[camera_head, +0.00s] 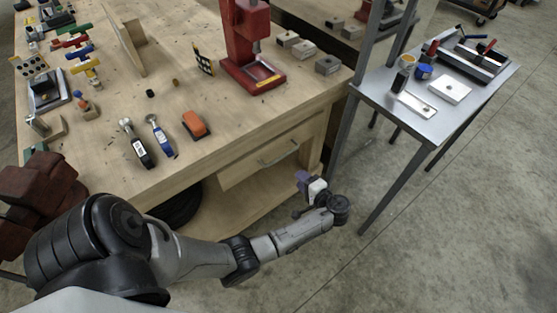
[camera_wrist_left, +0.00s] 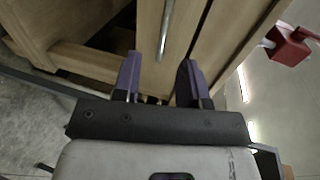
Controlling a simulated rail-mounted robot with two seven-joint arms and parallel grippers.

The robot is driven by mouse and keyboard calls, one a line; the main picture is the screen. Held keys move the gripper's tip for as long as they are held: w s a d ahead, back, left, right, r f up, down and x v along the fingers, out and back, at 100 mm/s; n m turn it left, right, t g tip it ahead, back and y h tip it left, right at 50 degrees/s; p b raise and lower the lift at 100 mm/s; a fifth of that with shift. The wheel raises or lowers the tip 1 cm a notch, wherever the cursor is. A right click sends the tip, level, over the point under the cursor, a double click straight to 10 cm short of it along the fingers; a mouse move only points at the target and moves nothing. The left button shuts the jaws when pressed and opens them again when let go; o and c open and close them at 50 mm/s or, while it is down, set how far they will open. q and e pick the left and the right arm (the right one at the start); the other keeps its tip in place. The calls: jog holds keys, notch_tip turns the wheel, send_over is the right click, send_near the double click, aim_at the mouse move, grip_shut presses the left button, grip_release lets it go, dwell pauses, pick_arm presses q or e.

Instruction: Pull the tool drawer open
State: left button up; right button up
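The tool drawer (camera_head: 250,166) is a light wood front under the workbench top, and it looks shut. Its metal bar handle (camera_head: 280,154) runs along the drawer front. My left gripper (camera_head: 302,179) is in front of the drawer, to the lower right of the handle. In the left wrist view, the gripper (camera_wrist_left: 158,62) is open, with its two purple fingers apart and nothing held between them. The handle (camera_wrist_left: 167,25) shows ahead of the fingertips, roughly in line with the gap. I cannot tell the exact distance to it. My right gripper is not in view.
The wooden workbench (camera_head: 110,90) carries hand tools, an orange tool (camera_head: 196,125) and a red press (camera_head: 247,50). A lower shelf (camera_head: 235,212) lies below the drawer. A metal side table (camera_head: 405,115) stands right of the bench. The concrete floor (camera_head: 430,240) in front is clear.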

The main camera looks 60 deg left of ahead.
aim_at(277, 159)
pick_arm(q)
jog(key=shift+r+b+x, duration=0.2)
jog(key=shift+b+x, duration=0.25)
jog(key=shift+x, duration=1.85)
jog(key=shift+r+b+x, duration=0.25)
jog(key=shift+b+x, duration=0.2)
jog(key=shift+x, duration=1.9)
jog(key=shift+r+b+x, duration=0.2)
jog(key=shift+b+x, duration=0.25)
jog(key=shift+x, duration=1.85)
jog(key=shift+s+a, duration=0.1)
jog(key=shift+s, duration=0.05)
jog(key=shift+c, duration=0.4)
grip_shut()
